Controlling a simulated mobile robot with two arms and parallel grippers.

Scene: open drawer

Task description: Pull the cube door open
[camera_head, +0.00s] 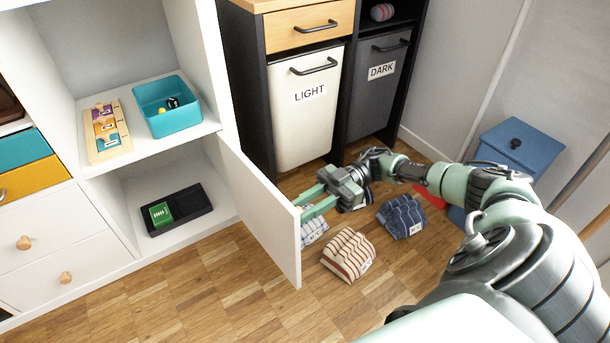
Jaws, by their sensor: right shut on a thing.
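The white cube door (263,215) stands swung outward from the lower cube of the white shelf, its free edge toward the right. My right gripper (306,205) comes from the right, and its green fingers reach the outer side of the door near its free edge. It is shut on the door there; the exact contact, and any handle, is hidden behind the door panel. The open cube (150,180) shows a black tray (190,215) with a green block (160,214) inside. My left gripper is not in view.
Striped cloth bundles (348,256) (402,216) lie on the wooden floor near the door. Light (305,125) and dark (375,100) hampers stand behind. A blue box (515,150) is at the right.

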